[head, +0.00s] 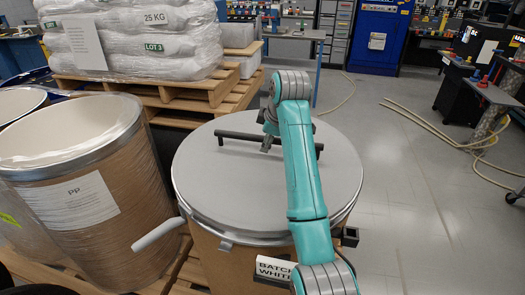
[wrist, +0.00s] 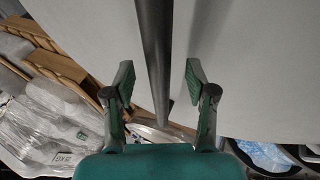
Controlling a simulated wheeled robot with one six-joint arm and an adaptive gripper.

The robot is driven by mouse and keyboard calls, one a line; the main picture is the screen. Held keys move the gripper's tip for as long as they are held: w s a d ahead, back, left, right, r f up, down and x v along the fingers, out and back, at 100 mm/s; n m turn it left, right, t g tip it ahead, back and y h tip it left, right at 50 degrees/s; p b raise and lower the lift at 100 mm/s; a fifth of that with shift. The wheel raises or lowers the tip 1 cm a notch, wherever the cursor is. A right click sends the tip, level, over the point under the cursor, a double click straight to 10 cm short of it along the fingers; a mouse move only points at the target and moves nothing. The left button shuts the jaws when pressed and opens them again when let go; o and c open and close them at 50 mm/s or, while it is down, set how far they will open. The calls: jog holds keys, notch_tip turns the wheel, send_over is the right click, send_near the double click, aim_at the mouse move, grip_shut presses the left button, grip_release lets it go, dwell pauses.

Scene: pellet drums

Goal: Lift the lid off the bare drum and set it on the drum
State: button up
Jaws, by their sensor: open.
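A round grey lid (head: 235,190) lies on a brown drum (head: 215,252) in the middle of the head view. A dark bar handle (head: 228,136) runs across the lid. It also shows in the wrist view (wrist: 155,50). My gripper (wrist: 159,74) is open, with one finger on each side of the bar and gaps between the fingers and the bar. In the head view my gripper (head: 268,138) is at the handle, partly hidden by my arm. An open drum (head: 95,215) marked PP stands at the left, with a pale liner inside and no lid on it.
A clamp lever (head: 158,234) sticks out between the two drums. A sign (head: 273,269) reading BATCH WHITE is at the lidded drum's front. Wrapped sacks (head: 150,45) sit on a wooden pallet (head: 190,92) behind. The floor (head: 410,190) at the right is mostly clear, with hoses farther back.

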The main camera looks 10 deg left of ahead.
jog(key=shift+w+f, duration=0.25)
jog(key=shift+f, duration=0.2)
jog(key=shift+a, duration=0.1)
grip_shut()
jog(key=shift+r, duration=0.15)
jog(key=shift+r, duration=0.15)
